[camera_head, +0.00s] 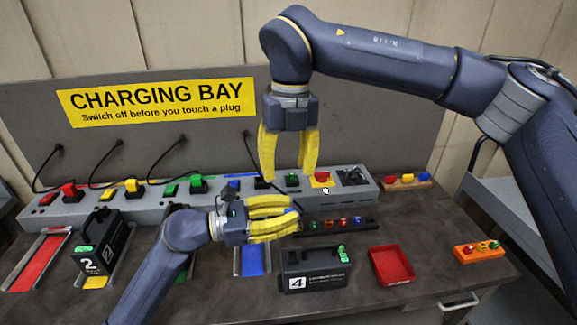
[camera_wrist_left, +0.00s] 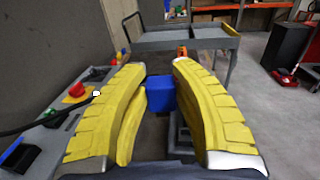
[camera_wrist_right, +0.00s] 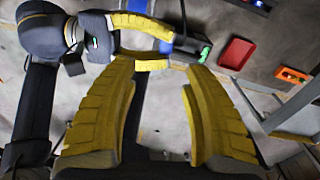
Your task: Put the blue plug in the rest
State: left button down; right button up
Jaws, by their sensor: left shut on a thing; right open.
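The blue plug (camera_wrist_left: 160,90) is a small blue block between the yellow fingers of my left gripper (camera_wrist_left: 162,78) in the left wrist view. My left gripper (camera_head: 290,213) is shut on it, low in front of the charging strip. In the head view the fingers mostly hide the plug. My right gripper (camera_head: 288,177) is open and empty, fingers pointing down above and behind the left one. A dark holder (camera_head: 353,176) sits at the strip's right end; I cannot tell for sure whether it is the rest.
The grey charging strip (camera_head: 340,198) carries red, yellow and green plugs. A black battery box (camera_head: 315,283) marked 4, a red tray (camera_head: 392,266) and an orange block (camera_head: 478,252) stand at front right. A black strip with coloured buttons (camera_head: 335,225) lies behind box 4.

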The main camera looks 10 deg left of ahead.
aim_at(289, 212)
notch_tip(289, 212, down, 12)
jog(key=shift+d, duration=0.15)
dwell(0.6)
jog(key=shift+o, duration=0.2)
grip_shut()
pick_arm(q)
jog(key=c, duration=1)
grip_release()
